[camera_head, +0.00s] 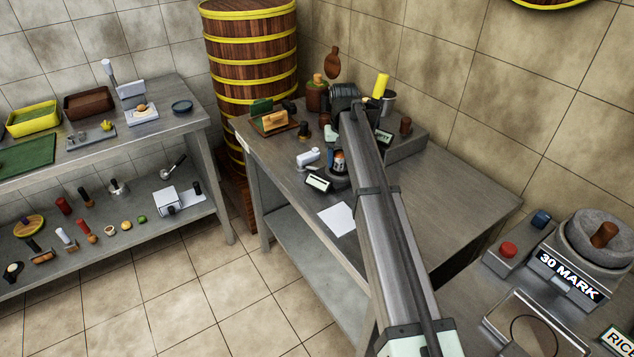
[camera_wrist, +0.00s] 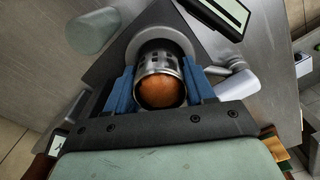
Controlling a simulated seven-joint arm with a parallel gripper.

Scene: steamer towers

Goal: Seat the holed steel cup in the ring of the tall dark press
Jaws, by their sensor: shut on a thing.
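In the wrist view, my gripper (camera_wrist: 160,88) has its blue fingers on both sides of the steel cup (camera_wrist: 158,68) and is shut on it. The cup has dark holes in its wall, and a rounded orange-brown piece shows in its near end. A pale grey ring (camera_wrist: 185,39) on a dark base lies right behind the cup; I cannot tell whether the cup is inside it or only in front of it. In the head view, the cup (camera_head: 339,159) shows small beside my arm, low among dark parts. My arm hides much of the press and most of my gripper.
A small screen (camera_head: 319,182) and a white-handled piece (camera_head: 308,157) stand left of the cup. A yellow-topped item (camera_head: 380,86) and a steel pot (camera_head: 389,101) stand behind. A white sheet (camera_head: 338,219) lies in front; the table's right part is clear.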

